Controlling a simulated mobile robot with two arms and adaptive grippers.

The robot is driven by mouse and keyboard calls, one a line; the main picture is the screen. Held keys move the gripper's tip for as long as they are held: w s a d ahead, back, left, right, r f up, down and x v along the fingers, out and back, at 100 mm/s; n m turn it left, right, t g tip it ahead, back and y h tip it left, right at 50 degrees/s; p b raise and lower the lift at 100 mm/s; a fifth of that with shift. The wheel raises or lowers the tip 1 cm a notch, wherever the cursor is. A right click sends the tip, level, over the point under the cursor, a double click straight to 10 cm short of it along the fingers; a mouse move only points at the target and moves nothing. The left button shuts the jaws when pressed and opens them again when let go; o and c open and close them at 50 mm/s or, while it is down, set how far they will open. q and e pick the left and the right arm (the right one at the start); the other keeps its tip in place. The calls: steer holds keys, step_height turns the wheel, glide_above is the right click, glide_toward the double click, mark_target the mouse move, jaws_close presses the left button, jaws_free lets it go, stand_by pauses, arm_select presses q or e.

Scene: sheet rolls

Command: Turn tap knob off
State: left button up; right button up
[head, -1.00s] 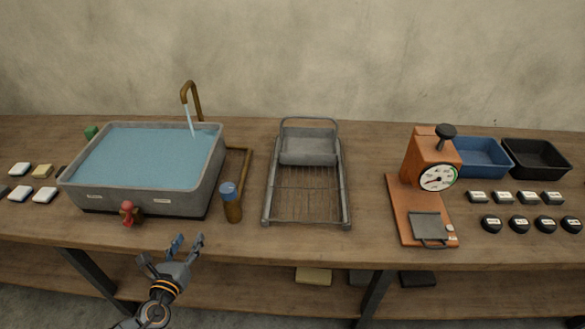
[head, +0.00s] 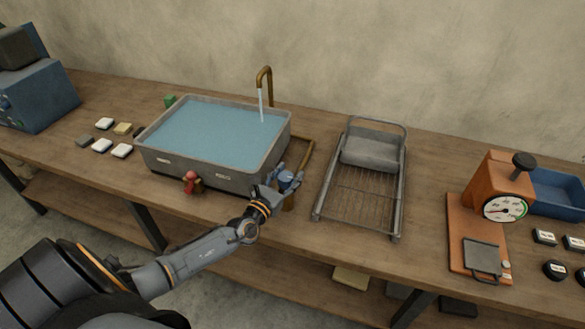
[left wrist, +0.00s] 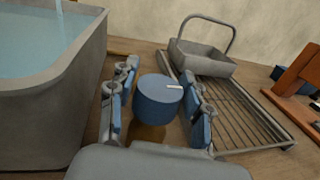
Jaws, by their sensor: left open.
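The tap knob (head: 286,179) is a blue cylinder with a white mark on top, on a brass post right of the sink's front corner. In the left wrist view the knob (left wrist: 158,100) sits between the two fingers of my open left gripper (left wrist: 160,103); a gap shows on each side. In the head view my left gripper (head: 280,180) is at the knob and partly hides it. The brass tap (head: 265,80) stands behind the grey sink (head: 215,174), and water runs from it into the filled basin. My right gripper is not in view.
A wire rack (head: 360,193) with a grey tray stands right of the knob. A red knob (head: 192,182) is at the sink's front. An orange dial scale (head: 497,190) is further right. Small blocks (head: 121,128) lie left of the sink.

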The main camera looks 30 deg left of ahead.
arm_select(q)
steer(key=shift+w, duration=1.35)
steer(key=c, duration=0.7)
steer(key=shift+f, duration=0.15)
jaws_close()
